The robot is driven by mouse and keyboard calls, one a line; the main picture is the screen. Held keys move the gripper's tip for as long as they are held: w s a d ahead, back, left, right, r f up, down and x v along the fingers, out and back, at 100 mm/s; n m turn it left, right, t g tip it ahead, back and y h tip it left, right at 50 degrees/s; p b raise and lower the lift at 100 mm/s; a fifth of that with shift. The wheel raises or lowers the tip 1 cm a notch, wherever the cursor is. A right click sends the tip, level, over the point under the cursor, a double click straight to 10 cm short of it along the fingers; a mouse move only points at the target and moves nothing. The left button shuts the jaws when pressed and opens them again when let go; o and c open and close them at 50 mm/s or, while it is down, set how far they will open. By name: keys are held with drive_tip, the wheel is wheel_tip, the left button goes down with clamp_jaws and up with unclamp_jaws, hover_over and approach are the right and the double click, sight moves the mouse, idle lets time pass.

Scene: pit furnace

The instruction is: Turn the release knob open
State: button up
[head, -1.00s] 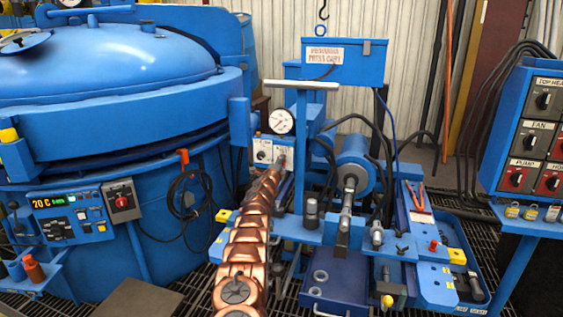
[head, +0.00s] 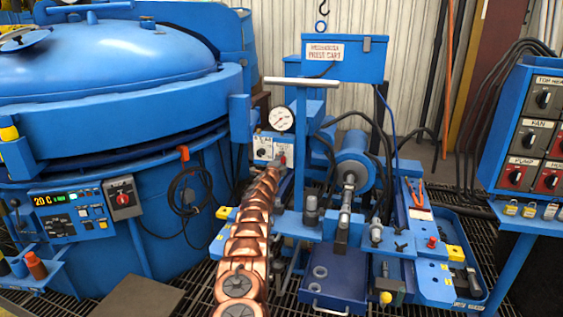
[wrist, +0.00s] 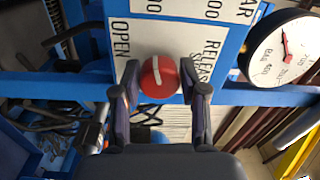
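The release knob (wrist: 159,77) is round and red with a pale pointer mark. It sits on a white label plate (wrist: 140,30) printed OPEN on one side and RELEASE on the other. In the wrist view my gripper (wrist: 160,80) has one finger on each side of the knob. The fingers stand apart, with small gaps to the knob, and contact is not clear. In the head view the knob (head: 282,157) is a small red spot on the press cart's panel below the gauge. My copper-coloured arm reaches up to it and partly hides it.
The pressure gauge (wrist: 285,47) is close beside the plate. A blue bar crosses behind the knob. The blue furnace (head: 110,110) with its hose stands left of my arm. The press cylinder (head: 355,170) and black hoses are to the right, and a switch panel (head: 525,140) is farther right.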

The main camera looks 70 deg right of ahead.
drive_tip(key=o, duration=0.3)
drive_tip(key=shift+w+a, duration=0.1)
drive_tip(key=shift+a, duration=0.15)
drive_tip(key=s+a, duration=0.1)
drive_tip(key=a, duration=0.6)
drive_tip(key=shift+f, duration=0.15)
idle(1.1)
idle(0.7)
